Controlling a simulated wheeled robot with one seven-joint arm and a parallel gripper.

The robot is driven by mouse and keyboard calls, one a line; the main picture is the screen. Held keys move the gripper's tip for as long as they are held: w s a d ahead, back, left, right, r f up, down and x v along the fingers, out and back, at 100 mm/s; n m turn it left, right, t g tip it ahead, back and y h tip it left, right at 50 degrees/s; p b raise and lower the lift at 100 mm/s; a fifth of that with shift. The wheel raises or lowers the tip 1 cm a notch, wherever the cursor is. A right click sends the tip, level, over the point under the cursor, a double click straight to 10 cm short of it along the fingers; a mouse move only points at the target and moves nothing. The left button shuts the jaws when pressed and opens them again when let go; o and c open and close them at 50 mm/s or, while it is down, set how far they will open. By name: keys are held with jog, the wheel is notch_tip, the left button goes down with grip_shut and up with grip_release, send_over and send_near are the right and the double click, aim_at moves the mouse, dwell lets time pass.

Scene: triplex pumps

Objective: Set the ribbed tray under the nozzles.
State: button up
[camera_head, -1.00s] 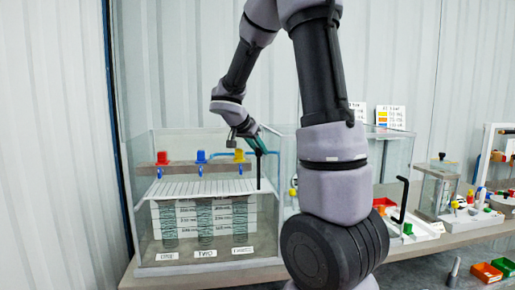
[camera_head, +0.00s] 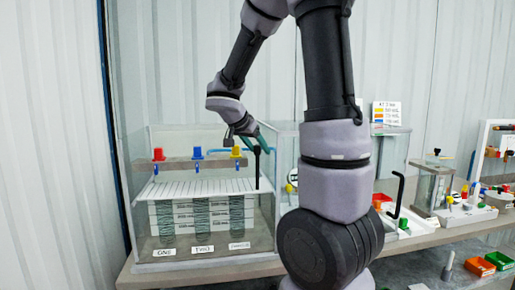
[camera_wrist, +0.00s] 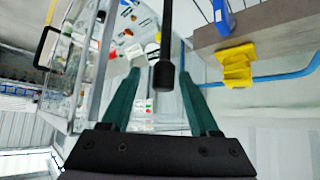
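The ribbed tray (camera_head: 205,187) is a flat white slatted panel lying roughly level inside the glass tank, below the three nozzles (camera_head: 197,168). A black upright handle (camera_head: 257,170) with a thicker top rises at its right end. The handle (camera_wrist: 166,35) also shows in the wrist view, its thick end between the teal fingers. My gripper (camera_head: 266,146) is at the top of the handle. In the wrist view my gripper (camera_wrist: 158,80) has its fingers wide apart, with clear gaps on both sides of the handle.
A brown beam (camera_head: 217,163) carries red, blue and yellow valves above the tray. The yellow valve (camera_wrist: 237,66) and a blue tube (camera_wrist: 285,78) lie right of my fingers in the wrist view. Glass tank walls (camera_head: 140,210) surround the tray. Other benchtop apparatus (camera_head: 434,185) stands to the right.

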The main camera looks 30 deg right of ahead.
jog(key=v, duration=1.1)
jog(key=shift+f, duration=0.1)
jog(key=s+a+n+t+y, duration=0.1)
jog(key=s+a+n+y, duration=0.1)
jog(key=s, duration=0.3)
jog(key=s+a+n+t+y, duration=0.1)
jog(key=s+a+n+y, duration=0.1)
jog(key=s+n+y, duration=0.1)
jog(key=s+a+r+n+y, duration=0.1)
jog(key=s+a+n+y, duration=0.1)
jog(key=s, duration=0.5)
jog(key=n+y, duration=0.1)
jog(key=y, duration=0.1)
jog(key=shift+s+a+t+y, duration=0.3)
jog(key=shift+s+t+y, duration=0.05)
jog(key=shift+t+y, duration=0.05)
jog(key=shift+d, duration=0.1)
